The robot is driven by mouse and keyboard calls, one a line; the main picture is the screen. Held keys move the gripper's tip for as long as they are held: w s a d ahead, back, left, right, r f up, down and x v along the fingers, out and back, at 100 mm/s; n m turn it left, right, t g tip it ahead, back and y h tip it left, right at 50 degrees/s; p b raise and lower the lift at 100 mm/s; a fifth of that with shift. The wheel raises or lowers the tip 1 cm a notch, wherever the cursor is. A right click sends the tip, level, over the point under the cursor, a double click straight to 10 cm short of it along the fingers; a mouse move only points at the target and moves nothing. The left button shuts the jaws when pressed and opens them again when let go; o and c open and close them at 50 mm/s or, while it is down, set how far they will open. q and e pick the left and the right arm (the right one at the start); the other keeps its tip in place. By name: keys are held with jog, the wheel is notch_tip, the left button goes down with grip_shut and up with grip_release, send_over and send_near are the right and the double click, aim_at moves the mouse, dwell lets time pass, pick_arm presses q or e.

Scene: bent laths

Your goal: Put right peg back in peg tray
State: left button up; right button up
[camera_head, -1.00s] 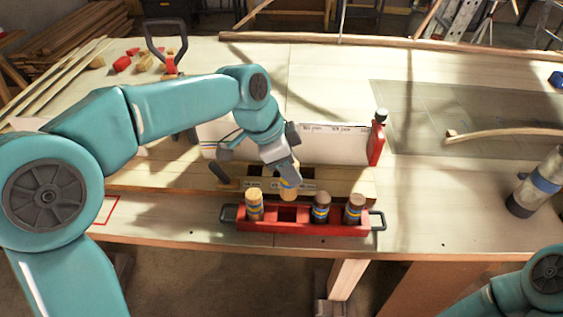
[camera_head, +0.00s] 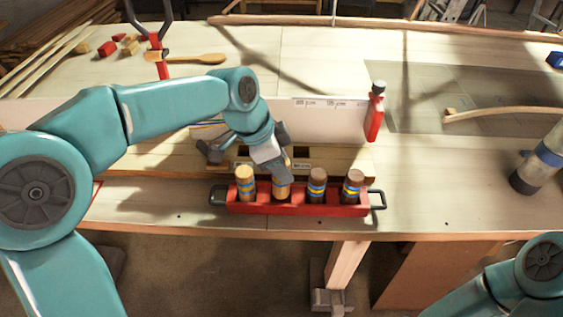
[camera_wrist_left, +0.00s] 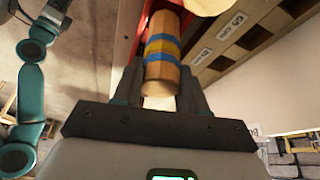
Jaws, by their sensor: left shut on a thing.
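My left gripper (camera_head: 283,178) is shut on a light wooden peg (camera_wrist_left: 162,50) with blue and yellow bands, seen in the left wrist view. In the head view this peg is upright at the second slot from the left of the red peg tray (camera_head: 300,210). Its lower end is at or inside the slot; how deep I cannot tell. A light peg (camera_head: 245,184) stands in the leftmost slot. Two darker-sided banded pegs, one (camera_head: 317,186) and another (camera_head: 353,187), stand in the slots to the right.
A slotted wooden fixture (camera_head: 330,158) lies just behind the tray. A white panel (camera_head: 330,118) and a red post (camera_head: 374,115) stand behind it. The bench front edge is close to the tray.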

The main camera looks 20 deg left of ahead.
pick_arm(q)
jog(key=shift+w+f, duration=0.15)
jog(key=shift+f+b, duration=0.2)
jog(key=shift+b, duration=0.1)
jog(key=shift+f, duration=0.1)
jog(key=shift+f+b, duration=0.35)
jog(key=shift+f, duration=0.15)
jog(key=shift+f+b, duration=0.35)
jog(key=shift+b, duration=0.1)
jog(key=shift+f, duration=0.3)
jog(key=o, duration=1.2)
jog(key=shift+c, duration=0.2)
jog(key=shift+r, duration=0.1)
